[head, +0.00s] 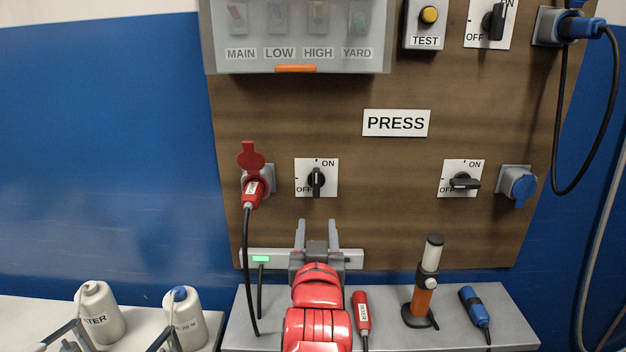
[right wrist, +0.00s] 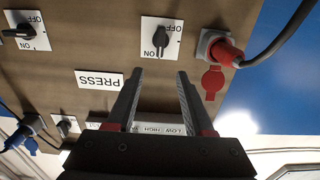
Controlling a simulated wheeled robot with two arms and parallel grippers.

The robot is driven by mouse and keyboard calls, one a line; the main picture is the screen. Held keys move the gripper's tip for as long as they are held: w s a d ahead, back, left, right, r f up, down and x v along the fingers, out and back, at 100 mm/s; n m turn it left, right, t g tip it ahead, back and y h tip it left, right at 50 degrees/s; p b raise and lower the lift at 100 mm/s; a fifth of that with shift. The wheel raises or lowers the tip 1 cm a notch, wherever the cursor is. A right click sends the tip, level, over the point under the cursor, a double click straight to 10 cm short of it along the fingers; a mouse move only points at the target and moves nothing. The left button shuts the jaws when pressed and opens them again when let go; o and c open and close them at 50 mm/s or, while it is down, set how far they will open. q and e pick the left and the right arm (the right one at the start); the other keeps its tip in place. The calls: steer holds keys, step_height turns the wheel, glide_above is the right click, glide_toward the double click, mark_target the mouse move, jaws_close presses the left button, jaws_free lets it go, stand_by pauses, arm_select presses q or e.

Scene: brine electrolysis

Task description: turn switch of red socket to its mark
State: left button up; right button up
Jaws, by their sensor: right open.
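The red socket (head: 266,172) is at the left of the brown board, lid up, with a red plug (head: 251,192) in it. To its right is its switch, a black knob (head: 316,181) on a white plate marked ON at upper right and OFF at lower left. The knob stands upright in the head view. My left gripper is not in view.
A second switch (head: 464,182) and a blue socket (head: 518,185) are at the right. The PRESS sign (head: 396,123) is above. The grey ledge (head: 390,335) holds a loose red connector (head: 362,312), an orange-and-black device (head: 424,295) and a blue connector (head: 473,304). A black cable hangs from the red plug.

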mark_target(316, 184)
steer(key=w+p, duration=0.6)
steer(key=w, duration=1.1)
jaws_close()
